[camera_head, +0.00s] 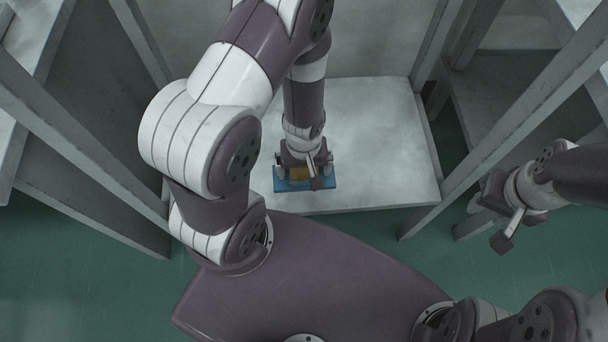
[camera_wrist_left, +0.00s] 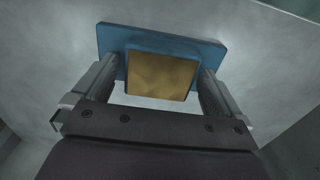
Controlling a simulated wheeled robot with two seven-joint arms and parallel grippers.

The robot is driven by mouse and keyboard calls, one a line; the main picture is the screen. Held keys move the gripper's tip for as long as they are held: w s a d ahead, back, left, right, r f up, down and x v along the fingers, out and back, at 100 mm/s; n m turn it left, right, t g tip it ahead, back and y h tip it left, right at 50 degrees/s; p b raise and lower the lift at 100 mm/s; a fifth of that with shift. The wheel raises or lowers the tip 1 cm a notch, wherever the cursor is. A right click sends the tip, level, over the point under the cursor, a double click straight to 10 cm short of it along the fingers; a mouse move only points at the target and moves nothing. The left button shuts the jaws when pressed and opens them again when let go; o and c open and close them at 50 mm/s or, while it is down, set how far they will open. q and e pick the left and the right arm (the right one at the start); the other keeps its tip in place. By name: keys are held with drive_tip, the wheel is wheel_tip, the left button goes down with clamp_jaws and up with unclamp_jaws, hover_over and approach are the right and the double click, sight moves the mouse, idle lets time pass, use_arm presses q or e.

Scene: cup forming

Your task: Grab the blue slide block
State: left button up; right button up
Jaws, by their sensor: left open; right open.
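The blue slide block (camera_head: 323,183) lies on the pale table near its front edge, partly hidden under my left gripper (camera_head: 304,172). The left wrist view shows it as a flat blue plate (camera_wrist_left: 113,42) with a raised gold-brown block (camera_wrist_left: 160,76) on it. In that view my left gripper (camera_wrist_left: 158,85) is open, with one finger on each side of the gold-brown block. Whether the fingers touch it I cannot tell. My right gripper (camera_head: 492,197) is open and empty, off to the right, away from the table.
The pale table (camera_head: 375,130) is bare around the block. Grey metal posts (camera_head: 510,125) rise at its right side and others (camera_head: 80,145) at the left. Green floor (camera_head: 360,240) shows in front of the table.

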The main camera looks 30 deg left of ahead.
use_arm(q)
drive_tip(key=shift+r, duration=0.1)
drive_tip(key=c, duration=1.7)
clamp_jaws()
drive_tip(key=shift+r, duration=0.15)
